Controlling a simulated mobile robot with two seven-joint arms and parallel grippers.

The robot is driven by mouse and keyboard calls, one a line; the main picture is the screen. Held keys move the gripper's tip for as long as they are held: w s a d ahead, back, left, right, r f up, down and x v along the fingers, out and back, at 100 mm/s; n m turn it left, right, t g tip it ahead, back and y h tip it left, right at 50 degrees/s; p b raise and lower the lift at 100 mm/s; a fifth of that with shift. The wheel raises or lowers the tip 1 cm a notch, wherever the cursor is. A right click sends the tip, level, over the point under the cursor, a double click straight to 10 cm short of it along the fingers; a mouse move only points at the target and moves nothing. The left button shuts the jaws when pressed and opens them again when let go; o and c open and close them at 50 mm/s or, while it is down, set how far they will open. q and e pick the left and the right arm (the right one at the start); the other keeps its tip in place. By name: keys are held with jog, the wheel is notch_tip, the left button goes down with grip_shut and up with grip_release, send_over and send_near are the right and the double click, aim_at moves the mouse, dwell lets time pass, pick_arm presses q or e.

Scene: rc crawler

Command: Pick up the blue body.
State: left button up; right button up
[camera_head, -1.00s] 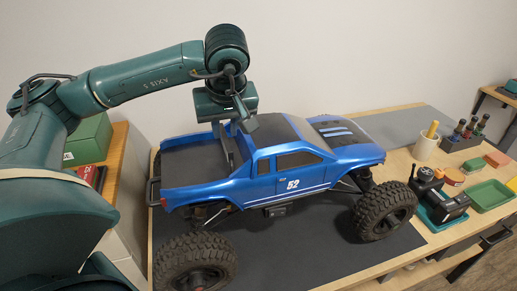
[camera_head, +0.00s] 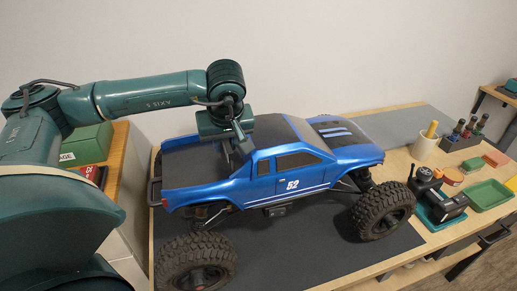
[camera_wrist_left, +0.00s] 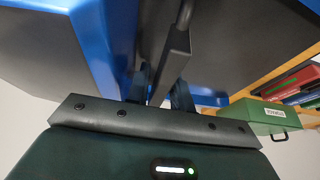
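The blue body (camera_head: 325,175), a pickup shell with the number 52 and a dark cab roof, sits level on the crawler's chassis with its big black tyres (camera_head: 383,211). My left gripper (camera_head: 241,147) reaches down from above into the open bed, right behind the cab. In the left wrist view, blue edges of the body (camera_wrist_left: 97,45) are close on both sides, and a grey bar (camera_wrist_left: 172,62) stands between the dark fingers (camera_wrist_left: 158,95). I cannot tell whether the fingers are closed on it. My right gripper is not in view.
The crawler stands on a dark mat (camera_head: 300,245) on a wooden bench. To the right are a cup (camera_head: 426,147), a green tray (camera_head: 490,195) and a dark device on a green base (camera_head: 440,205). A green box (camera_head: 88,143) is on a shelf at left.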

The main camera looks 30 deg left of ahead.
pick_arm(q)
jog(key=shift+f, duration=0.25)
jog(key=shift+c, duration=0.4)
grip_shut()
